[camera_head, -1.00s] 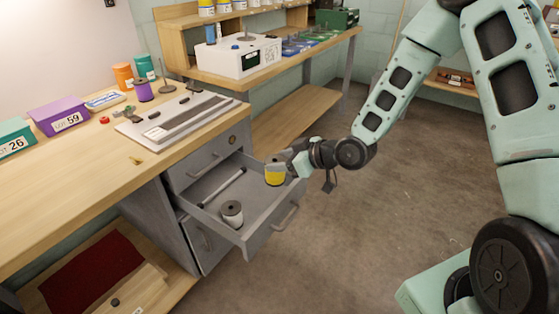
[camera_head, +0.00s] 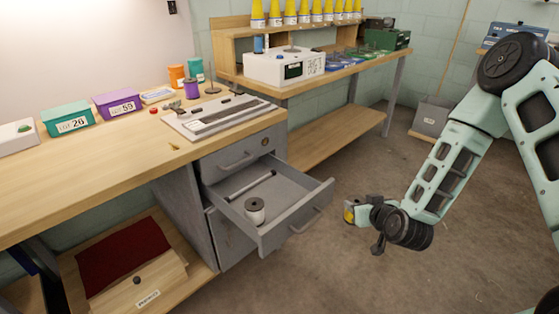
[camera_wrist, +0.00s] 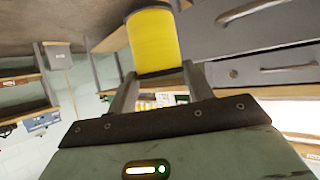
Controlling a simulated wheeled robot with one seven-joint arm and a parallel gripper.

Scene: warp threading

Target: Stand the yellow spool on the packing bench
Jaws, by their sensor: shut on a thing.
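The yellow spool (camera_head: 348,214) is held in my gripper (camera_head: 355,210), in the air right of the open drawer and above the floor. In the wrist view the spool (camera_wrist: 153,42) is a yellow cylinder with dark ends, between the two fingers of my gripper (camera_wrist: 158,80). Two benches show, and I cannot tell for sure which is the packing bench. The back bench (camera_head: 345,68) carries a white machine and a shelf of yellow cones. The near wooden bench (camera_head: 100,165) has the drawer under it.
The near bench carries a flat grey device (camera_head: 220,116), a purple box (camera_head: 117,104), a green box (camera_head: 68,119) and several spools. Open floor lies between drawer and arm.

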